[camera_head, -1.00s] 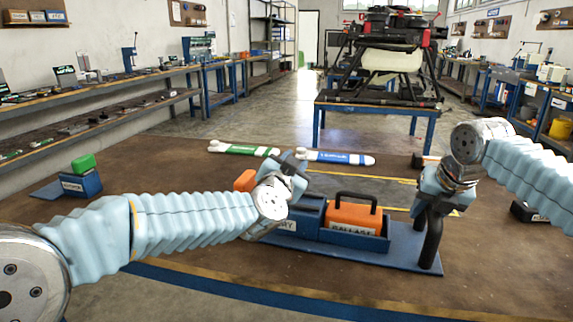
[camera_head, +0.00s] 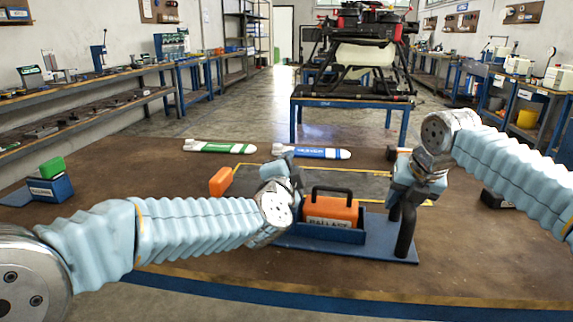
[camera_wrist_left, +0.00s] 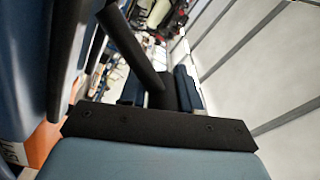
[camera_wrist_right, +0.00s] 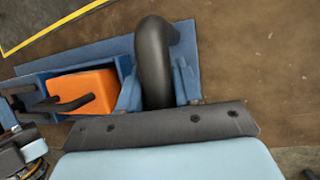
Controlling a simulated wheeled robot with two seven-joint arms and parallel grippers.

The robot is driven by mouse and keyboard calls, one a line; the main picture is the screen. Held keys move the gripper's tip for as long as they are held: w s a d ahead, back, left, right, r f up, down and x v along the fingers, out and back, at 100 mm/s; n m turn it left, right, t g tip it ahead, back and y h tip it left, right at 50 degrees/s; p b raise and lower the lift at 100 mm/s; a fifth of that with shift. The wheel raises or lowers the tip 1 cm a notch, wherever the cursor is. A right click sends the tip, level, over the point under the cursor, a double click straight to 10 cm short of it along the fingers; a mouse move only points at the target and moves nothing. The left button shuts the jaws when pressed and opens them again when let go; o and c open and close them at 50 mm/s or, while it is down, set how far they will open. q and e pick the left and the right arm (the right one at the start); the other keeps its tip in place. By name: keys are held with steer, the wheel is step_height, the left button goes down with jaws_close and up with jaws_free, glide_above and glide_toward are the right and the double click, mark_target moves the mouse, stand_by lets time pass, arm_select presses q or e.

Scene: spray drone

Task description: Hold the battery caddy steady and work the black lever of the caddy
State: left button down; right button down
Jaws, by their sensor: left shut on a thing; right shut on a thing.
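The blue battery caddy (camera_head: 350,237) stands on the table on a blue base plate. An orange block labelled BALLAST (camera_head: 328,212), with a black handle, sits in it. My right gripper (camera_head: 404,183) is shut on the thick curved black handle (camera_head: 406,228) at the caddy's right end. The right wrist view shows this handle (camera_wrist_right: 153,55) between my fingers. My left gripper (camera_head: 284,172) is over the caddy's left part and hides it. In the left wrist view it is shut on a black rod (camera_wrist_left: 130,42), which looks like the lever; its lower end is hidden.
An orange block (camera_head: 220,180) lies behind my left arm. Green (camera_head: 220,147) and blue (camera_head: 315,153) striped white tubes lie at the table's back. A blue holder with a green block (camera_head: 50,168) stands far left. A drone (camera_head: 360,60) stands on a farther table.

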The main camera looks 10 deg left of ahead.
arm_select(q)
steer(key=shift+d+f+m, duration=0.2)
steer(key=shift+f+m, duration=0.1)
steer(key=c, duration=0.9)
jaws_free()
steer(key=shift+o, duration=0.2)
steer(key=shift+r, duration=0.1)
steer(key=shift+s, duration=0.1)
steer(key=shift+s, duration=0.25)
steer(key=s, duration=1.1)
steer(key=shift+s+a, duration=0.15)
steer(key=shift+a, duration=0.3)
arm_select(e)
steer(key=c, duration=0.7)
jaws_free()
